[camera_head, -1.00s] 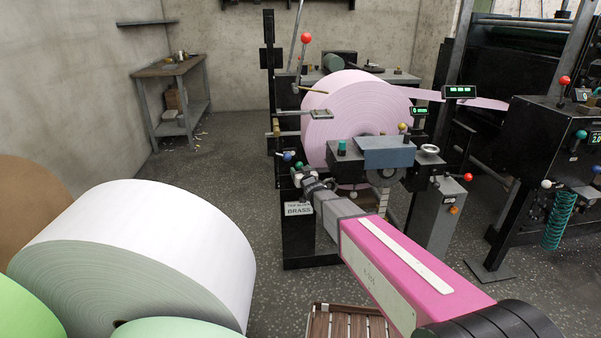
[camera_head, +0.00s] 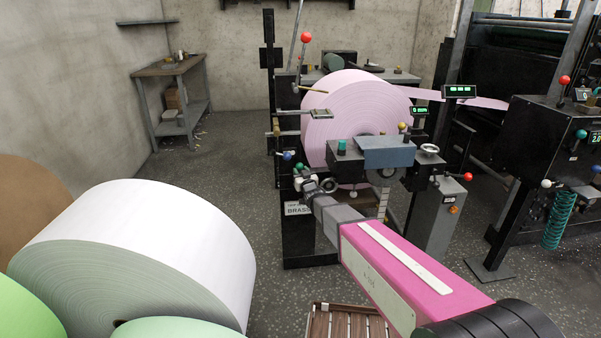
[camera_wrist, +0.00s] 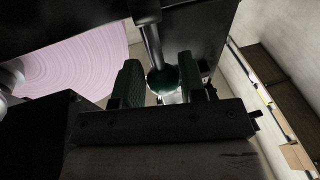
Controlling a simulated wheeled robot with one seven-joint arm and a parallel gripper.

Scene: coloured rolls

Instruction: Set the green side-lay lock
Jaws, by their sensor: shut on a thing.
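The green side-lay lock shows in the wrist view as a dark green ball knob (camera_wrist: 163,81) on a metal rod, between my two green-padded fingers. My gripper (camera_wrist: 161,84) is shut on this knob. In the head view my gripper (camera_head: 303,177) reaches the left front of the black roll stand, just by a small green knob (camera_head: 298,167). Its fingertips are small and partly hidden there by my wrist. A blue knob (camera_head: 287,155) sits just up and left of the green one.
A large pink roll (camera_head: 355,115) hangs in the stand behind my gripper. Big white (camera_head: 140,240) and green rolls stand front left. A wooden pallet (camera_head: 350,322) lies below my arm.

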